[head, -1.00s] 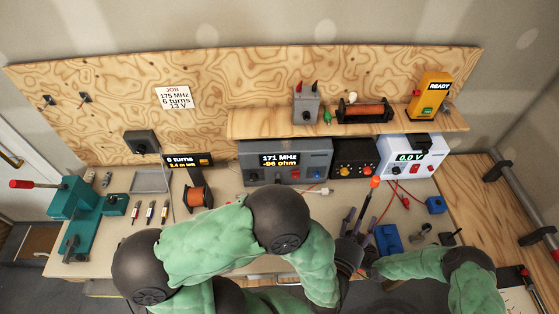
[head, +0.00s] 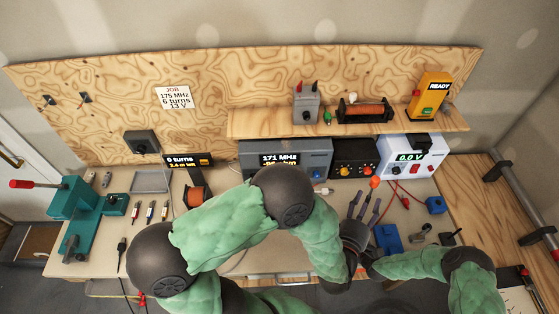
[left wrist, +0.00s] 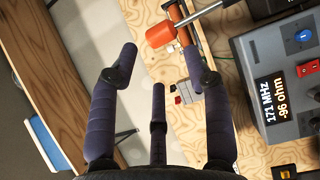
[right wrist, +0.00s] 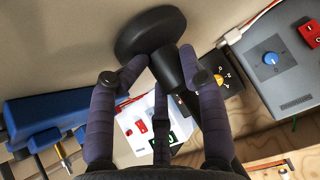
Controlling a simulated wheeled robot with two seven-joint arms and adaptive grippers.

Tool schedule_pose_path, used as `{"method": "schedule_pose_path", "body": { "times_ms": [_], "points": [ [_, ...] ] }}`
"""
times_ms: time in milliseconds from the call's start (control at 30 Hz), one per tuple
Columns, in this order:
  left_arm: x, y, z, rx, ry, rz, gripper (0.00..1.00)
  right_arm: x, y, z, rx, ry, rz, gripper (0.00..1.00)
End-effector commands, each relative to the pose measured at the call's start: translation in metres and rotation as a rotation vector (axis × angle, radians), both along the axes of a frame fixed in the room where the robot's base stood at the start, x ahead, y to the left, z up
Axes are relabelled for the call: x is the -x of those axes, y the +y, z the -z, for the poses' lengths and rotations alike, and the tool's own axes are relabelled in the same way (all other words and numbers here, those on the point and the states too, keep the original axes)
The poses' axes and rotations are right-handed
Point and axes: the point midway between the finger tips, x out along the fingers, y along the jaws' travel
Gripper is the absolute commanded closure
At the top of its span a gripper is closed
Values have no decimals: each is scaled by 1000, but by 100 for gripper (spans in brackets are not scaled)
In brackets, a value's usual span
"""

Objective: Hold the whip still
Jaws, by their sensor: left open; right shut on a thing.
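My right gripper (right wrist: 163,65) is shut on a black piece with a round disc (right wrist: 150,33) at its end, which looks like the whip's base. In the head view this hand is mostly hidden near the bench's front edge. An orange tip (head: 375,182) shows just beyond my left gripper (head: 365,207). In the left wrist view an orange cylinder (left wrist: 160,34) sits on a metal rod (left wrist: 205,12); its link to the black piece is not visible. My left gripper is open and empty, its fingers apart, with the orange cylinder beyond them.
The grey meter (head: 312,155) reading 171 MHz and the white supply (head: 408,155) reading 0.0 V stand behind the hands. Blue blocks (head: 388,238) and red leads lie to the right. A wire spool (head: 197,193) and a teal press (head: 72,198) stand left.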

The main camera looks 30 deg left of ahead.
Motion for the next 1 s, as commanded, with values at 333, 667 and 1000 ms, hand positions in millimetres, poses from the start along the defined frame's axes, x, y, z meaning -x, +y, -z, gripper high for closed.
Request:
{"method": "schedule_pose_path", "body": {
  "times_ms": [333, 667, 1000],
  "points": [
    [-45, 4, 0, 0, -1, -3, 51, 5, 0, 4, 1, 12, -2, 100],
    [-72, 5, 0, 1, -2, -1, 51, 5, 0, 4, 1, 11, -3, 100],
    [-76, 5, -1, 1, -3, -2, 51, 6, 1, 4, 1, 13, -4, 100]
  ]
}}
